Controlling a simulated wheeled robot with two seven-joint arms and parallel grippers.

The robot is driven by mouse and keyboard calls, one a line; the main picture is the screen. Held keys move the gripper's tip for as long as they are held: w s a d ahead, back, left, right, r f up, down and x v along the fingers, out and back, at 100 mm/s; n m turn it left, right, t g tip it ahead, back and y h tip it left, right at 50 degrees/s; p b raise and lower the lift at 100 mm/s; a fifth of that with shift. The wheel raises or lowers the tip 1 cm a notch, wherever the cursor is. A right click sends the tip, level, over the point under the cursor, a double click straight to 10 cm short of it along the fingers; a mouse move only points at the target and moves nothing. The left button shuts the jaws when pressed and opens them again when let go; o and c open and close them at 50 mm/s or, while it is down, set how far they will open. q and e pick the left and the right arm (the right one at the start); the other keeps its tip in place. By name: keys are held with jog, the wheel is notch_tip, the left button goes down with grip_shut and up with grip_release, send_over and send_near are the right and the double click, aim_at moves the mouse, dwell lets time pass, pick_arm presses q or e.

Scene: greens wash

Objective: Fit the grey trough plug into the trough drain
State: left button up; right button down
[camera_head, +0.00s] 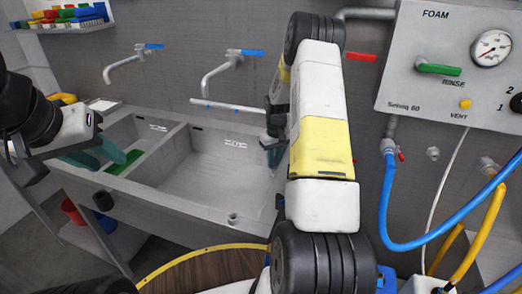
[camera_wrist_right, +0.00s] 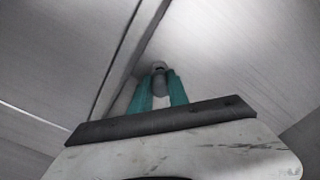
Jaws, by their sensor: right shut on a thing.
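The grey trough has a right basin (camera_head: 215,165) and a left basin (camera_head: 128,132). My right gripper (camera_head: 274,150) is over the right side of the right basin, partly hidden behind my own arm. In the right wrist view its teal fingers (camera_wrist_right: 159,92) are shut on the small grey plug (camera_wrist_right: 159,68), near a seam between pale metal surfaces. The plug is hidden in the head view. I cannot make out the drain for certain in either view. My left gripper (camera_head: 98,155) has its teal fingers apart and empty, over the front of the left basin.
Something green (camera_head: 123,164) lies in the left basin. A small round grey fitting (camera_head: 233,217) is at the trough's front edge. Taps (camera_head: 222,72) stand out from the back wall. A blue hose (camera_head: 388,205) and the foam panel (camera_head: 450,60) are at right. A round wooden top (camera_head: 205,270) is in front.

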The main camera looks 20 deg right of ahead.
aim_at(275, 158)
jog(key=shift+f, duration=0.55)
dwell(0.7)
jog(key=c, duration=1.2)
grip_release()
jog(key=shift+r, duration=3.9)
